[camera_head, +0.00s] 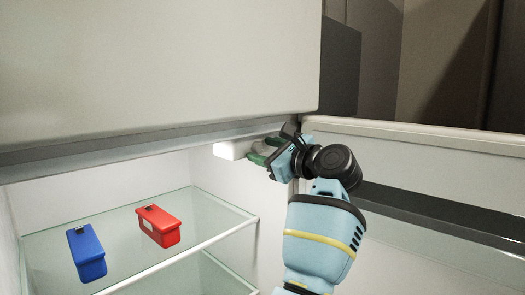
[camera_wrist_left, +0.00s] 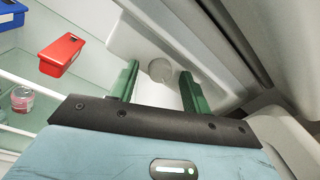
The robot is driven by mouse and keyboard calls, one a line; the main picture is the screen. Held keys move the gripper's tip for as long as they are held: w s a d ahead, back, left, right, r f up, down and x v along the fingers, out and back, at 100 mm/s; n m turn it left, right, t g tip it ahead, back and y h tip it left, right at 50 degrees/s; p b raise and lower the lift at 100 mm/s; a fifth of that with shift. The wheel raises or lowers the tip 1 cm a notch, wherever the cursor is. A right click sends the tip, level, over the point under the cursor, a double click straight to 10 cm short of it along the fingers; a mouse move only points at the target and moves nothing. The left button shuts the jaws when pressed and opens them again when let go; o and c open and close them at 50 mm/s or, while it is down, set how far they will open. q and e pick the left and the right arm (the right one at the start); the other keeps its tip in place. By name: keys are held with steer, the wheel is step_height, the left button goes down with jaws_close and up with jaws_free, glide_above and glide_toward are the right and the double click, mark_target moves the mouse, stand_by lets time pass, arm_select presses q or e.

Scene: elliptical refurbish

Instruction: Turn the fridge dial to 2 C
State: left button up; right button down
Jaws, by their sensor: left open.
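The fridge dial (camera_wrist_left: 160,70) is a small pale round knob on a white housing (camera_wrist_left: 140,42) in the left wrist view. In the head view the housing (camera_head: 230,150) sits under the top of the fridge compartment, at its right wall. My left gripper (camera_head: 258,153) reaches up to it. In the left wrist view its two green fingers (camera_wrist_left: 159,70) are open, one on each side of the dial, and I see no clear contact. Any marks on the dial are too small to read. My right gripper is not in view.
A glass shelf (camera_head: 205,238) holds a blue box (camera_head: 86,252) and a red box (camera_head: 158,226). A jar with pink contents (camera_wrist_left: 22,98) shows in the left wrist view. The open fridge door (camera_head: 420,140) stands at the right, close to my arm.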

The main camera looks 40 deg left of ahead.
arm_select(q)
steer(key=c, duration=1)
steer(key=m+p, duration=0.2)
steer(key=p, duration=0.1)
steer(key=shift+r, duration=0.25)
steer(key=m+p, duration=0.3)
steer(key=p, duration=0.1)
steer(key=shift+r, duration=0.1)
steer(key=m+p, duration=0.3)
steer(key=m, duration=0.1)
steer(key=shift+h+p, duration=0.3)
steer(key=shift+m+g+p, duration=0.4)
steer(key=shift+m+p, duration=0.35)
steer(key=shift+m, duration=0.55)
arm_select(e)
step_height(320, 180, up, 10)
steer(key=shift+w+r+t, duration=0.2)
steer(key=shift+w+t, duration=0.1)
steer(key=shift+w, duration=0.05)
arm_select(q)
steer(key=shift+f, duration=0.2)
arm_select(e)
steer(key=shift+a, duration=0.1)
